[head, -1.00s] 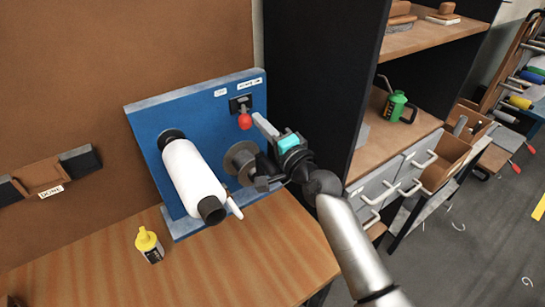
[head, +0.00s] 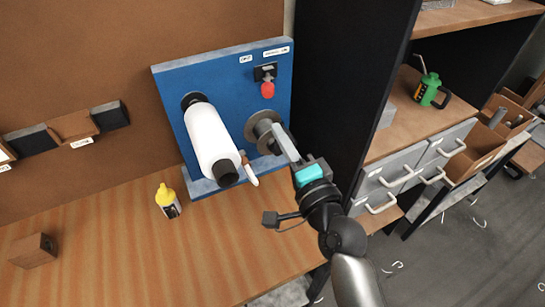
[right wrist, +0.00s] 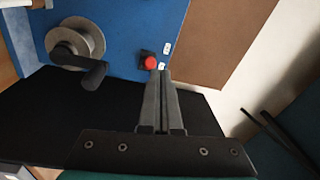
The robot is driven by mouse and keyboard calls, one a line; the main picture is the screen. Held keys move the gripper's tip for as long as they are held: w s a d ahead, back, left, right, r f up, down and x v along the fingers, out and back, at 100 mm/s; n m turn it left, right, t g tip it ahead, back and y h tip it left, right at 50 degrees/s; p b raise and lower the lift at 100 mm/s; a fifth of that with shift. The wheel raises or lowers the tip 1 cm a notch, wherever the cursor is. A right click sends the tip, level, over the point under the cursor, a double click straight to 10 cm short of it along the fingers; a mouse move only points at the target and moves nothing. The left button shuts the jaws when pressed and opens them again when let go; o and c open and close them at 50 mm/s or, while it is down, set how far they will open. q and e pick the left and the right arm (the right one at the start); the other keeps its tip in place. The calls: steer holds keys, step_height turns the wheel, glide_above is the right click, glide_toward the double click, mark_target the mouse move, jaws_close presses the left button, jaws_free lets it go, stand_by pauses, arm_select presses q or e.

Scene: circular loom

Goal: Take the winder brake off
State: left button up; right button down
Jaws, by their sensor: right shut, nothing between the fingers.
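The winder brake shows as a red knob (head: 267,90) on a black bracket (head: 265,72), high on the right of a blue panel (head: 225,75). The knob sits below two white labels, nearer the right one; their text is too small to read surely. My right gripper (head: 279,129) is shut and empty, below and in front of the knob, apart from it. In the right wrist view the red knob (right wrist: 150,62) shows just beyond the shut fingertips (right wrist: 162,73). The lever behind the knob is mostly hidden there. My left gripper is not in view.
A white roll (head: 210,135) and a grey spool (head: 262,131) with a crank stick out of the panel. A yellow-capped bottle (head: 167,200) and a brown block (head: 34,250) stand on the wooden bench (head: 130,235). A dark shelf wall (head: 340,90) rises at right.

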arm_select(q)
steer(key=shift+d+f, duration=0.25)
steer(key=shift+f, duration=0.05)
arm_select(e)
steer(key=shift+s+a+f, duration=0.1)
steer(key=shift+s+a, duration=0.15)
steer(key=shift+s, duration=0.6)
steer(key=shift+s+a, duration=0.3)
steer(key=shift+s, duration=0.55)
steer(key=shift+s+a+f, duration=0.1)
steer(key=shift+s+a, duration=0.15)
steer(key=shift+s, duration=0.6)
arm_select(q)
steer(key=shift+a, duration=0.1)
